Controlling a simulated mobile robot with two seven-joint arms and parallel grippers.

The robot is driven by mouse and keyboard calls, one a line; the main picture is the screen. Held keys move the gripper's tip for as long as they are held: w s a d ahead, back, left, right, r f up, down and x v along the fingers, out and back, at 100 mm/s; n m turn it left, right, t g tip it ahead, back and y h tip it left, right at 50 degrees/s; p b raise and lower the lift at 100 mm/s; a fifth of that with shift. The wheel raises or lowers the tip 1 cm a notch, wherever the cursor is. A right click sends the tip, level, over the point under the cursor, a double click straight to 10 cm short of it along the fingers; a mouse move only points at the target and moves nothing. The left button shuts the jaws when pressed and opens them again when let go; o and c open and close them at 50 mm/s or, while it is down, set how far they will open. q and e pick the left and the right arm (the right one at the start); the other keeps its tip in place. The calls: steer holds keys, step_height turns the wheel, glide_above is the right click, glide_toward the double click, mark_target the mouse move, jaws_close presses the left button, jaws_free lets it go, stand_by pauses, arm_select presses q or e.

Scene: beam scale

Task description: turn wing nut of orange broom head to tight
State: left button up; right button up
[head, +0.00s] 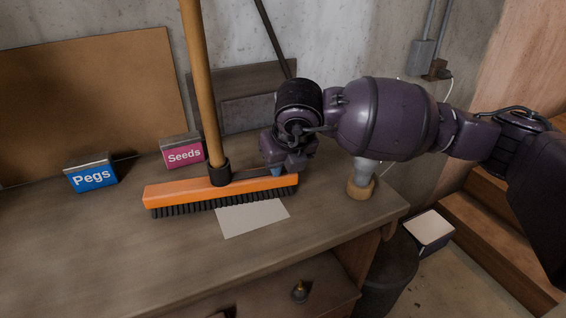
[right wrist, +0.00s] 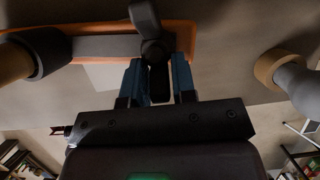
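The orange broom head (head: 222,192) lies on the workbench with its black bristles toward the front, and its wooden handle (head: 203,90) rises from a dark socket. In the right wrist view, the dark wing nut (right wrist: 147,18) sits at the broom head, one wing pointing up in the picture. My right gripper (head: 283,171) is low at the broom head's right end. Its blue fingers (right wrist: 157,75) are apart, with a dark part, seemingly the other wing, between them. A narrow gap seems to show beside it. In the head view the gripper hides the wing nut. My left gripper is out of view.
A blue Pegs box (head: 91,176) and a pink Seeds box (head: 184,155) stand behind and left. A pale sheet (head: 252,218) lies in front of the broom head. A wooden-based object (head: 360,188) stands right, below my right arm. The front left bench is clear.

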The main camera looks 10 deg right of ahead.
steer(key=o, duration=0.9)
steer(key=shift+o, duration=0.2)
steer(key=shift+r, duration=0.1)
steer(key=v, duration=1)
steer(key=shift+s+r, duration=0.2)
steer(key=shift+r, duration=0.05)
steer(key=shift+d, duration=0.1)
